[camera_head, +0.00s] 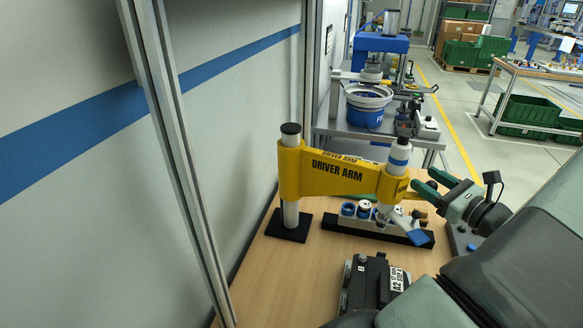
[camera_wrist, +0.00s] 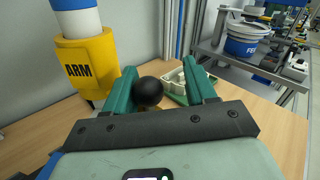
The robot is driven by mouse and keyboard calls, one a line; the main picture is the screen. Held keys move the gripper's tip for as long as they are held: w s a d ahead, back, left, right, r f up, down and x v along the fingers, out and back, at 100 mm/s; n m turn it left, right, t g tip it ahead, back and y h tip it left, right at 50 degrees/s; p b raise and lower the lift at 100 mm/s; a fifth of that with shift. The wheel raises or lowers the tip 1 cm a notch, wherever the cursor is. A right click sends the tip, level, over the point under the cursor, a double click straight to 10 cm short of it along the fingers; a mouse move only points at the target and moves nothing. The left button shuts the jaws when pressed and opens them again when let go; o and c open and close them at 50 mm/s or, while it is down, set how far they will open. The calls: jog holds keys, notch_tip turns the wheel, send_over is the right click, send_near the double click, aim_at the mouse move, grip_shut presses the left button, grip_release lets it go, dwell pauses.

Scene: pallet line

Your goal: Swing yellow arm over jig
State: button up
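The yellow driver arm (camera_head: 335,174) reaches right from a grey post (camera_head: 290,213) on a black base. Its free end carries an upright white and blue cylinder (camera_head: 398,158), also visible in the wrist view (camera_wrist: 78,20). In the head view this end overlaps the right part of the jig (camera_head: 352,222), a low block holding blue-ringed parts; exact alignment is unclear. My gripper (camera_head: 432,186) is beside the free end, on its right. In the wrist view its green fingers (camera_wrist: 162,85) are open. A black ball knob (camera_wrist: 148,91) is between them, nearer the left finger, with a gap to the right one.
A black device (camera_head: 368,285) with a label stands at the front of the wooden table. A wall and metal profile (camera_head: 180,150) bound the left side. Behind is a bench with a blue and white bucket (camera_head: 368,108). Bare tabletop (camera_head: 275,275) lies front left.

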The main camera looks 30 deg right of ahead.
jog(key=w+d+n+y, duration=0.3)
jog(key=w+d+y, duration=0.2)
jog(key=w+d, duration=0.25)
jog(key=s+d+g, duration=0.1)
jog(key=s+d, duration=0.2)
jog(key=s, duration=0.7)
jog(key=w+a+r+n+g+h, duration=0.1)
jog(key=w+a+r+n+g, duration=0.1)
jog(key=a+r+n+g, duration=0.45)
jog(key=w+a+r+n+g+h, duration=0.1)
jog(key=a+r+n+g, duration=0.2)
jog(key=a, duration=0.6)
jog(key=w+a+r+n+g+h, duration=0.1)
jog(key=w+a+r+n+g, duration=0.15)
jog(key=a+r+g, duration=0.45)
jog(key=s+a+n+t, duration=0.1)
jog(key=a+n, duration=0.2)
jog(key=a, duration=0.6)
jog(key=s+a+r+n+t+h, duration=0.1)
jog(key=s+a+n+t, duration=0.1)
jog(key=a, duration=0.6)
jog(key=s+a+n+t, duration=0.2)
jog(key=a+n, duration=0.2)
jog(key=a, duration=0.5)
jog(key=shift+a+r+n+h, duration=0.3)
jog(key=shift+a+h, duration=0.05)
jog(key=shift+h, duration=0.05)
